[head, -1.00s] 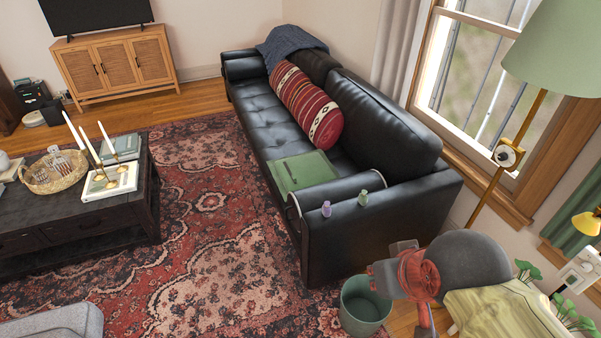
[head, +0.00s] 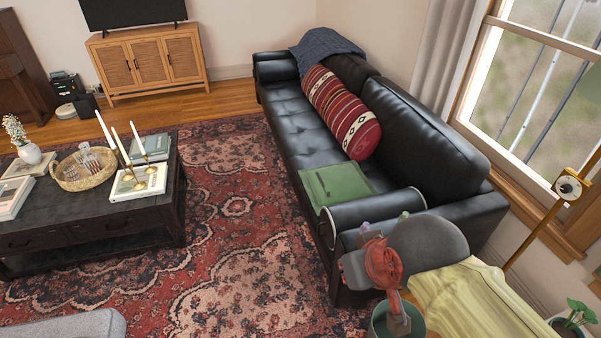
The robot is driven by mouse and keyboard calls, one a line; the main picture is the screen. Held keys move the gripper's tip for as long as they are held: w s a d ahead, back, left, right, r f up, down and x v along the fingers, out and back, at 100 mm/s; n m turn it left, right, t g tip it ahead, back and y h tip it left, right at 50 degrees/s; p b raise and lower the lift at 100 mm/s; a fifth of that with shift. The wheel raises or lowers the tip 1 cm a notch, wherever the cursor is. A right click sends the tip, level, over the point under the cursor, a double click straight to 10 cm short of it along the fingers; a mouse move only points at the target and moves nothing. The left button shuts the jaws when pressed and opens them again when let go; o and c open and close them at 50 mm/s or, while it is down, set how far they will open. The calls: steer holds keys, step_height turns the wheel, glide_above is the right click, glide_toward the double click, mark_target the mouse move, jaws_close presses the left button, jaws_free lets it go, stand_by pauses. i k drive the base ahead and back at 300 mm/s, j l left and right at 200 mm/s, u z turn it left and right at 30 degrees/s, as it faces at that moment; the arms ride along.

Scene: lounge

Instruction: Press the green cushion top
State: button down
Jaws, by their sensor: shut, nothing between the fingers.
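The green cushion (head: 345,190) is a flat, square green pad with a darker strip on its upper face. It lies on the black sofa's seat (head: 292,133), beside the near armrest.
A red patterned bolster (head: 342,113) lies on the sofa.

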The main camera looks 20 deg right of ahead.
mark_target(344, 183)
steer(key=i+j+u, duration=0.35)
steer(key=i, duration=0.3)
steer(key=i+u, duration=0.4)
steer(key=i, duration=0.2)
steer(key=i+z, duration=0.8)
steer(key=z, duration=0.15)
steer(key=i+j+z, duration=0.25)
steer(key=i+z, duration=0.5)
steer(key=z, duration=0.2)
steer(key=i+j+z, duration=0.1)
steer(key=i+z, duration=0.15)
steer(key=z, duration=0.25)
steer(key=i+j+z, duration=0.25)
steer(key=z, duration=0.25)
steer(key=i+j+z, duration=0.2)
steer(key=z, duration=0.3)
steer(key=j, duration=0.1)
